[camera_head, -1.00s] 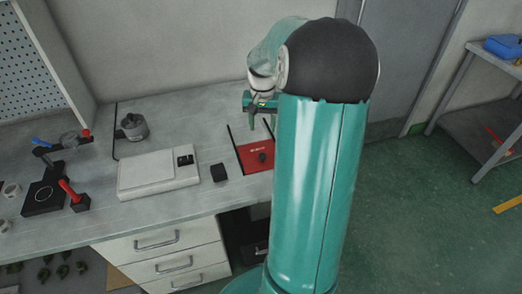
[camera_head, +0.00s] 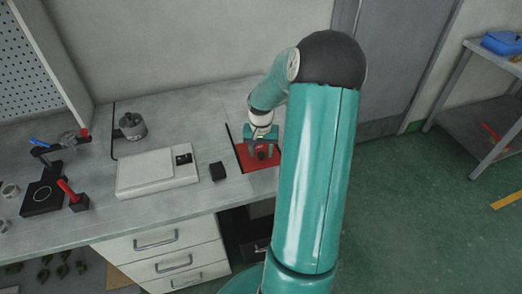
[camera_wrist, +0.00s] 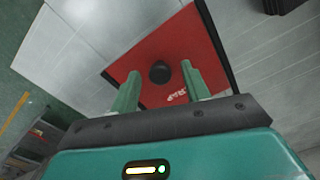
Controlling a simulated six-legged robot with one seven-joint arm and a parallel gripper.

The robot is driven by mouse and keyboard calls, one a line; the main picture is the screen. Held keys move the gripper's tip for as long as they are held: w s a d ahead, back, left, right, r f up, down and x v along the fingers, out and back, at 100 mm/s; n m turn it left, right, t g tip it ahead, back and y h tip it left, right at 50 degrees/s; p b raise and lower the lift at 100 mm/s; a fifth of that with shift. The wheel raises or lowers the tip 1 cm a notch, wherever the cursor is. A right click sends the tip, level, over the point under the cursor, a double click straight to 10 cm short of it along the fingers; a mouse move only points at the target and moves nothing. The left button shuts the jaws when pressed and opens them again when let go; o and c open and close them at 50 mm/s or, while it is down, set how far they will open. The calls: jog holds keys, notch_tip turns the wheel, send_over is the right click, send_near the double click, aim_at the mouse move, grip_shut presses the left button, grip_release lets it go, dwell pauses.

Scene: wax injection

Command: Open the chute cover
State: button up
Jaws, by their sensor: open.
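The chute cover is a red square plate (camera_head: 245,162) with a dark round knob (camera_head: 262,156), set in the benchtop between dark side strips. In the wrist view the red cover (camera_wrist: 195,45) lies flat, with its black knob (camera_wrist: 160,71) near the middle and white lettering beside it. My gripper (camera_head: 262,150) is above the cover, pointing down. In the wrist view my gripper (camera_wrist: 160,80) is open, with one green finger on each side of the knob. I cannot tell whether the fingers touch the cover.
A small black block (camera_head: 218,171) and a flat white device (camera_head: 158,173) lie left of the cover. A grey round pot (camera_head: 132,126) and a black stand (camera_head: 43,196) are further left. The wall rises behind the bench. The bench's front edge is close to the cover.

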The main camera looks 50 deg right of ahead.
grip_shut()
jog(key=w+d, duration=0.2)
jog(key=w, duration=0.1)
jog(key=w+d, duration=0.2)
jog(key=w, duration=0.2)
jog(key=w+d, duration=0.2)
jog(key=w, duration=0.1)
jog(key=shift+w, duration=0.4)
grip_release()
jog(key=shift+s, duration=0.1)
notch_tip(320, 180, up, 14)
dwell(0.3)
jog(key=shift+a, duration=0.15)
dwell(0.3)
